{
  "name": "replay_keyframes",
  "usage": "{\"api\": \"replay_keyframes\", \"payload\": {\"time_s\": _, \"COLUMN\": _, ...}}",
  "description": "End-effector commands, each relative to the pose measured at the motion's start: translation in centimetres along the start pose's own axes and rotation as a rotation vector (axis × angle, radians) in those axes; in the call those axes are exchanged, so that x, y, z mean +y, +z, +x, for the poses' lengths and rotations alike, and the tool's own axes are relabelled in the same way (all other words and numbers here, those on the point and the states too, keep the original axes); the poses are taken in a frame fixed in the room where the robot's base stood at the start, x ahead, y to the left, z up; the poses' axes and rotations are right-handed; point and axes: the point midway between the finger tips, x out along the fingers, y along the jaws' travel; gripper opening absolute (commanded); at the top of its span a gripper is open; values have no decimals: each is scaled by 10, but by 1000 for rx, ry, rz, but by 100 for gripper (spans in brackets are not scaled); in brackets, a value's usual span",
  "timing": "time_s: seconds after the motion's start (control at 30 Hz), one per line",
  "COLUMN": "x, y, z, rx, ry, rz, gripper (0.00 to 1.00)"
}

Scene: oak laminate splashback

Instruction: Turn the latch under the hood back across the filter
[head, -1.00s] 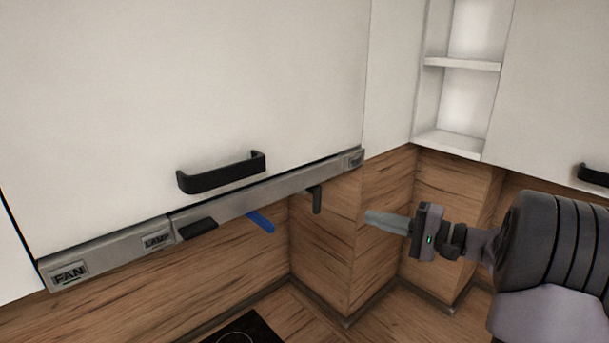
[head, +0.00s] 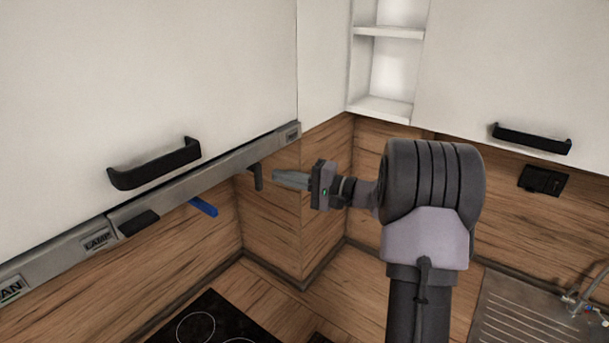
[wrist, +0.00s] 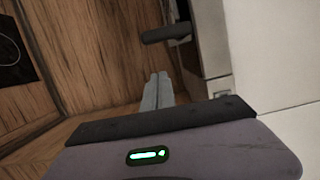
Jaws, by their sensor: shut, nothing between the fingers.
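The hood (head: 190,190) is a long grey metal strip under the white cabinet. A blue lever (head: 203,207) sticks out from beneath it. Farther right, a dark grey peg (head: 256,177) hangs down under the hood's right part; a dark bar (wrist: 166,34) in the wrist view looks like the same peg. I cannot tell for sure which of these is the latch. The filter's face is hidden from the head camera. My gripper (head: 276,179) is shut and empty, just right of the dark peg. Its fingers (wrist: 157,90) point toward the bar in the wrist view, with a gap visible.
A black handle (head: 155,165) stands out from the cabinet door above the hood. A wooden wall corner (head: 290,225) is close behind my gripper. A black cooktop (head: 205,325) lies below, and a sink (head: 510,310) is at the right. White open shelves (head: 385,65) are above.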

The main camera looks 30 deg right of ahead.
Motion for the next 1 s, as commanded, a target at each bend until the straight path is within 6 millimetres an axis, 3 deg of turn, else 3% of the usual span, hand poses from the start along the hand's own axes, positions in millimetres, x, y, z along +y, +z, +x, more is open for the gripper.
{"api": "replay_keyframes", "payload": {"time_s": 0.1, "x": -3, "y": 20, "z": 3, "rx": 1, "ry": 0, "rz": 2, "gripper": 0}}
{"api": "replay_keyframes", "payload": {"time_s": 0.3, "x": -1, "y": 35, "z": 6, "rx": 1, "ry": 0, "rz": 2, "gripper": 0}}
{"api": "replay_keyframes", "payload": {"time_s": 1.0, "x": 2, "y": 38, "z": 7, "rx": 1, "ry": -15, "rz": 60, "gripper": 0}}
